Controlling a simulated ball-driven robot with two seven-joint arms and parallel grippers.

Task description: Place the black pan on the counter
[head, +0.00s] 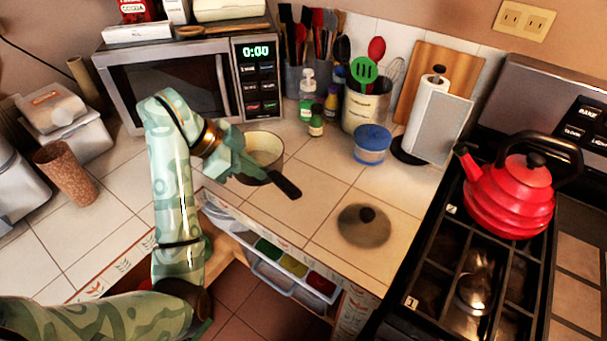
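The pan (265,146) has a cream inside and a black handle (286,187) that points toward the front right. It is over the tiled counter (318,185) in front of the microwave. I cannot tell whether its base rests on the tiles or is slightly above them. My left gripper (254,172) is at the pan's near side, by the root of the handle, and overlaps the rim in the head view. Its fingertips are partly hidden, so I cannot tell whether they are closed on the pan. My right gripper is out of view.
A lid (364,226) lies on the counter to the right. The microwave (180,80), a blue-lidded container (372,144), bottles and utensil holders stand behind. A red kettle (509,190) is on the stove. Below the counter, an open drawer (290,265) shows. Tiles between pan and lid are clear.

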